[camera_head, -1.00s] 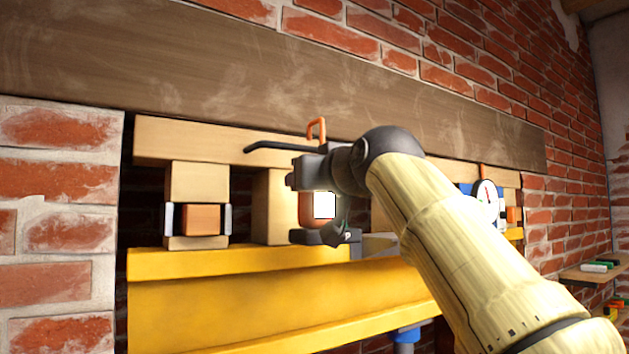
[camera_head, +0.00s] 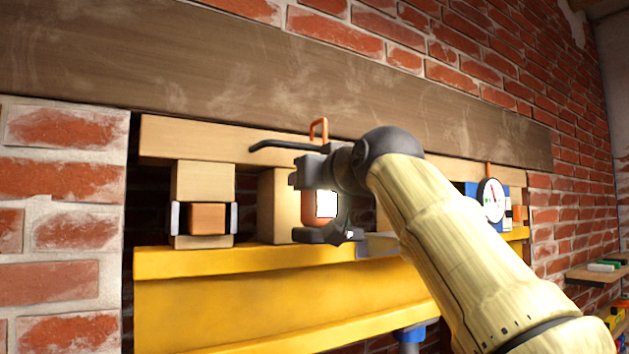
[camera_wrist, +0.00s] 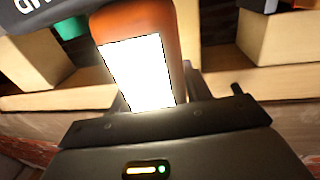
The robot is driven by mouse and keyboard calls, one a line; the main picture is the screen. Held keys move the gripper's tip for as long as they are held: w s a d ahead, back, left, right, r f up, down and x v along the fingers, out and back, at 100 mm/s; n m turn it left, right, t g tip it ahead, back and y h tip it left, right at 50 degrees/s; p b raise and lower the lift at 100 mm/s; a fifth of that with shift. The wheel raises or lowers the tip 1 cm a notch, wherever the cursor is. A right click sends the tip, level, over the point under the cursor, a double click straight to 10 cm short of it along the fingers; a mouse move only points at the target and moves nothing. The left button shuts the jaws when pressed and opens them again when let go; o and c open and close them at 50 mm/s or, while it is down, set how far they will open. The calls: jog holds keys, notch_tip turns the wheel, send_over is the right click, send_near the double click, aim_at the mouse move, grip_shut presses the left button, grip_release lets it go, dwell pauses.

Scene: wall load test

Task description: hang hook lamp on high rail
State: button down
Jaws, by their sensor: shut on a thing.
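The hook lamp (camera_head: 308,206) has an orange body, a bright white panel and an orange hook (camera_head: 318,128) above. My gripper (camera_head: 322,204) is shut on its body, with dark jaw parts above and below the panel in the head view. The lamp also fills the upper middle of the wrist view (camera_wrist: 178,60). A thin dark rod (camera_head: 285,145), apparently the high rail, runs along the pale wooden beam. The hook shows just above its right end; I cannot tell whether they touch.
A yellow beam (camera_head: 230,300) runs below the wooden blocks. A wide brown plank (camera_head: 200,60) crosses the brick wall above. A round dial gauge (camera_head: 492,198) is right of my arm. A small shelf (camera_head: 600,273) with coloured items stands at far right.

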jog(key=shift+f, duration=0.1)
jog(key=shift+f+b, duration=1.25)
jog(key=shift+b, duration=0.1)
jog(key=shift+s, duration=0.1)
jog(key=c, duration=0.6)
grip_release()
jog(key=shift+d+f, duration=0.1)
jog(key=shift+f, duration=0.05)
jog(key=b+v, duration=0.6)
jog(key=v, duration=1.1)
jog(key=shift+s+d, duration=0.1)
jog(key=shift+s, duration=0.15)
